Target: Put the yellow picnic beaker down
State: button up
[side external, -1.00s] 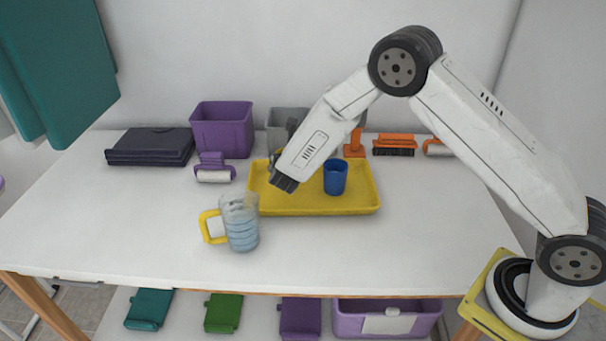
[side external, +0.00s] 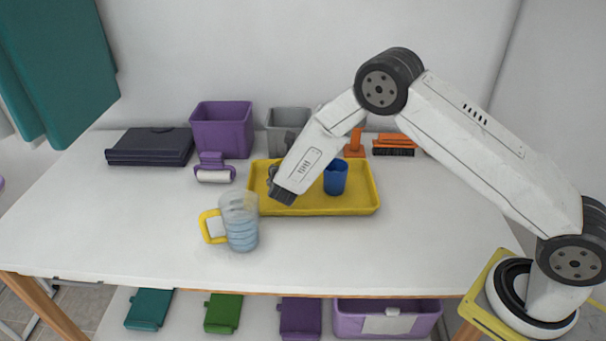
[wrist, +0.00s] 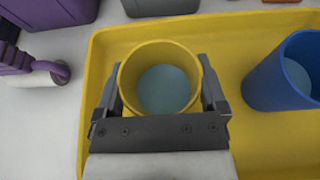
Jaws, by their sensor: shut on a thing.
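The yellow picnic beaker (wrist: 160,53) is upright between the two fingers of my gripper (wrist: 160,88) in the wrist view, with a blue-grey surface inside it. My gripper is shut on its sides. Under it is the yellow tray (wrist: 232,28), which also shows in the side view (side external: 325,206). There my gripper (side external: 273,184) is low over the tray's left part and hides the beaker. I cannot tell whether the beaker's base touches the tray.
A blue cup (side external: 335,177) stands on the tray, right of my gripper. A clear mug with a yellow handle (side external: 241,222) stands at the tray's front left. The counter's right front is clear.

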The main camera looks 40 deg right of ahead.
jog(key=shift+f, duration=0.1)
jog(key=o, duration=1.3)
jog(key=shift+s+a+r, duration=0.1)
jog(key=shift+r, duration=0.1)
jog(key=v, duration=1.1)
jog(key=shift+s+a+r, duration=0.1)
jog(key=shift+s+a, duration=0.1)
jog(key=shift+s, duration=0.1)
